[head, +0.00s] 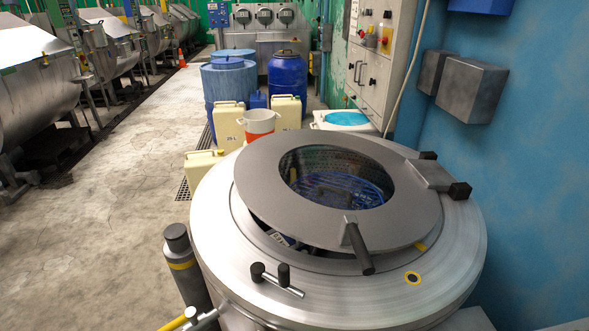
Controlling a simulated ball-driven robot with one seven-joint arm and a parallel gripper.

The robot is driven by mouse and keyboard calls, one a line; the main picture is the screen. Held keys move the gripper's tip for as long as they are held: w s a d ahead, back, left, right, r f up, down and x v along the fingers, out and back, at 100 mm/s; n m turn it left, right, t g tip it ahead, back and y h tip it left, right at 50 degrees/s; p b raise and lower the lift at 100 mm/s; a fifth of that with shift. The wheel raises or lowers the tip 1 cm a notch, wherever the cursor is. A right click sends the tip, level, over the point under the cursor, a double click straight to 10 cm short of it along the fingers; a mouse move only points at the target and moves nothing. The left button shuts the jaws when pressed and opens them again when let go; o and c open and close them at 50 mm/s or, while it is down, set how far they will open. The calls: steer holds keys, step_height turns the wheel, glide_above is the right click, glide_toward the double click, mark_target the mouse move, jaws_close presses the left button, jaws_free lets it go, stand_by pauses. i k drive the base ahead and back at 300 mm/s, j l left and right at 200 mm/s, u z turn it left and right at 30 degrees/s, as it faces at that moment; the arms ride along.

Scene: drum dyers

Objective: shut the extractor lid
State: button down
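The extractor (215,235) is a round steel drum machine in the front middle of the head view. Its lid (262,190) is a grey ring with a round window (335,178), and blue contents show through the window. A hinge block (432,174) joins it at the right, and a dark handle (359,248) sticks out at its front. The lid lies over the opening but not flush. A gap shows under its front left edge, with part of the inside (285,240) visible. A small T-shaped latch (277,279) sits on the front rim. My gripper is not in view.
Cream jerrycans (228,120), a white and orange bucket (260,126) and blue barrels (288,75) stand behind the extractor. A blue wall (540,170) with grey boxes (472,90) is close on the right. Open floor (90,240) lies to the left, before a row of steel machines (35,80).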

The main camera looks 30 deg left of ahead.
mark_target(414, 211)
steer(key=i+j+u, duration=0.1)
steer(key=u, duration=0.3)
steer(key=i+u, duration=0.1)
steer(key=u, duration=0.35)
steer(key=i+u, duration=0.1)
steer(key=u, duration=0.3)
steer(key=i+u, duration=0.1)
steer(key=u, duration=0.35)
